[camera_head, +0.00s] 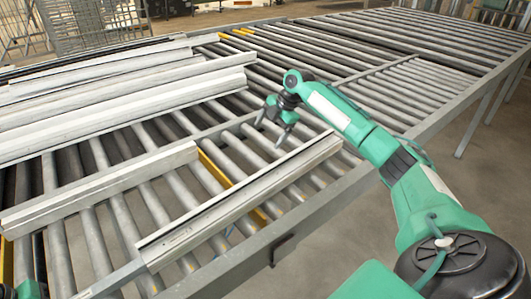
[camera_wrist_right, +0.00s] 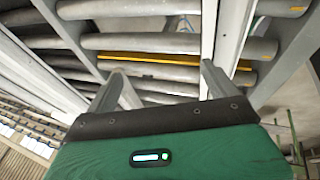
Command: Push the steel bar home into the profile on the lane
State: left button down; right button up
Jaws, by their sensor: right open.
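The profile (camera_head: 240,203) is a long pale aluminium section lying diagonally on the rollers near the lane's front edge. The steel bar (camera_head: 112,279) is a narrow grey strip at the profile's lower left end, in line with it. Its outer end runs out of the picture, and I cannot tell how deep it sits. My left gripper's fingers do not show.
Several long profiles (camera_head: 120,93) lie stacked at the left. A shorter section (camera_head: 100,185) lies parallel to the lane profile. Yellow strips (camera_head: 214,168) show between rollers. The roller bed (camera_head: 400,40) at the back right is clear. A dark bracket (camera_head: 283,250) sits on the front rail.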

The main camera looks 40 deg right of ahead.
aim_at(266, 180)
jog(key=s+a+f+g+h, duration=0.1)
jog(key=s+a+g+h, duration=0.25)
jog(key=s+a, duration=0.35)
notch_tip(266, 180, down, 12)
jog(key=shift+s+a+f, duration=0.15)
jog(key=c, duration=1.8)
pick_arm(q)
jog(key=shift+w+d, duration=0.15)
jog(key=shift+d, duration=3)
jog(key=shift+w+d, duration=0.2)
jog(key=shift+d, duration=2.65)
